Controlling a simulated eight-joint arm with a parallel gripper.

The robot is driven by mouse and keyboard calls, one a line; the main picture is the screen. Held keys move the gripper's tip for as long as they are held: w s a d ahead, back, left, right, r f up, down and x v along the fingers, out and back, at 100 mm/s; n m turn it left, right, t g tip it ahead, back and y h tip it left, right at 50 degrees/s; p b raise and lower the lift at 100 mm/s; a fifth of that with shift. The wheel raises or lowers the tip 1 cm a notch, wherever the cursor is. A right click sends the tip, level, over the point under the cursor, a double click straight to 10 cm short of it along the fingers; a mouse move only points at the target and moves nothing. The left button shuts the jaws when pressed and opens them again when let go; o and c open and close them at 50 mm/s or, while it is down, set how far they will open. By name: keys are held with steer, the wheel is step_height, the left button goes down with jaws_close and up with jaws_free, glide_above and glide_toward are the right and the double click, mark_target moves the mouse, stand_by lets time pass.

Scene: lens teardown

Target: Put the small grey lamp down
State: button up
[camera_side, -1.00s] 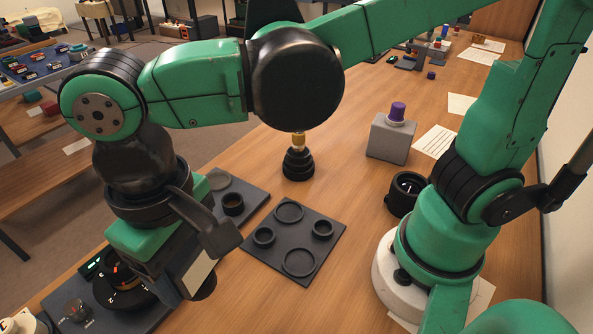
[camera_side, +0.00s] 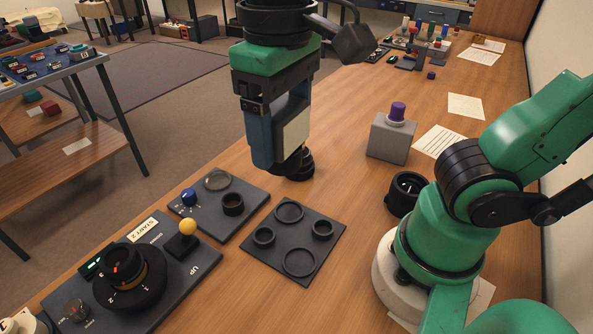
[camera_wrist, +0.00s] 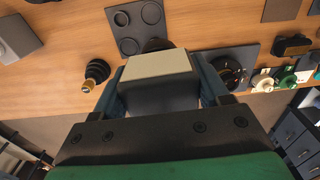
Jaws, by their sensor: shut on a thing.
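My gripper (camera_side: 280,163) points down over the table, left of the grey block, in the side view. It is shut on what appears to be the small grey lamp, a boxy body with a cream face (camera_side: 296,133). In the wrist view that cream face (camera_wrist: 157,63) sits between my two fingers. The lamp's underside is hidden, and I cannot tell its exact gap to the table. A dark round shape beyond it in the wrist view is partly covered; I cannot tell what it is.
A stepped black cone (camera_side: 302,166) stands behind my gripper; its brass tip shows in the wrist view (camera_wrist: 87,86). A dark four-ring tray (camera_side: 272,240), a plate with a blue knob (camera_side: 189,197), a control panel (camera_side: 180,270) and a grey block (camera_side: 390,140) stand nearby.

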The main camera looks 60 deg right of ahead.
steer(key=shift+s+d+f, duration=0.3)
steer(key=shift+s+d, duration=0.2)
steer(key=shift+d, duration=0.35)
step_height(320, 180, down, 20)
steer(key=shift+r, duration=0.15)
stand_by(0.3)
steer(key=o, duration=1.5)
steer(key=shift+r, duration=5.9)
steer(key=w+d+t, duration=0.2)
steer(key=w, duration=0.1)
steer(key=w+d+t, duration=0.2)
steer(key=w+d, duration=0.1)
steer(key=w+d+t, duration=0.2)
steer(key=w+t, duration=0.1)
steer(key=shift+d+f, duration=0.2)
steer(key=shift+f, duration=0.05)
